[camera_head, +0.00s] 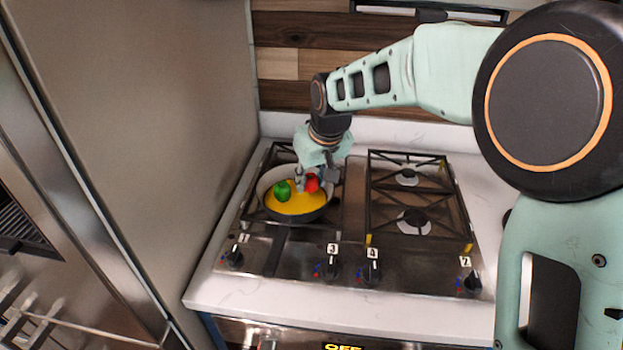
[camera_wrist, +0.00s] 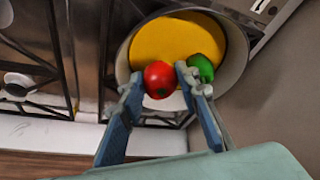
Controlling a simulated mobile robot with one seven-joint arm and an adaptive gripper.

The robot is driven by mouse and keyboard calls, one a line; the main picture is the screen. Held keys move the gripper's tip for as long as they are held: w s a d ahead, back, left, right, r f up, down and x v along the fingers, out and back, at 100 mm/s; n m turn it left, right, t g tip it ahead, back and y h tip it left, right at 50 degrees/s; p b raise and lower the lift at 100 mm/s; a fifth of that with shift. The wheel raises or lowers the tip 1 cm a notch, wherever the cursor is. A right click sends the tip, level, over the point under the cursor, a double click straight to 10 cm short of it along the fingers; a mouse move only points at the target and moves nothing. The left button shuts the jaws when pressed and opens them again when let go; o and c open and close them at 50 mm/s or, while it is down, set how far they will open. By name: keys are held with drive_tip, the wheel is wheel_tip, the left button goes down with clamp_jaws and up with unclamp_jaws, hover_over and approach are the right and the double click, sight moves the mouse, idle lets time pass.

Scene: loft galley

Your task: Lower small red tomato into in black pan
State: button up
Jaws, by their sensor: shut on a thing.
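The small red tomato (camera_head: 312,182) is at my gripper (camera_head: 306,180), over the right part of the black pan (camera_head: 302,216). In the wrist view the tomato (camera_wrist: 159,79) sits between the two fingertips of my gripper (camera_wrist: 160,82), which is shut on it. The pan (camera_wrist: 236,78) has a yellow inside and stands on the left burner of the stove. A green round thing (camera_head: 282,190) lies in the pan to the left of the tomato. It also shows in the wrist view (camera_wrist: 203,67), beside one fingertip. I cannot tell whether the tomato touches the pan's bottom.
The right burners (camera_head: 414,221) of the stove are bare. Several numbered knobs (camera_head: 332,269) line its front. A tall metal panel (camera_head: 150,130) stands close on the left. White counter (camera_head: 330,309) runs along the front.

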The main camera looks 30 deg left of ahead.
sight(313, 189)
drive_tip(key=shift+f+b, duration=1.55)
drive_tip(key=shift+f, duration=0.65)
idle(0.6)
drive_tip(key=o, duration=1.2)
drive_tip(key=shift+c, duration=0.2)
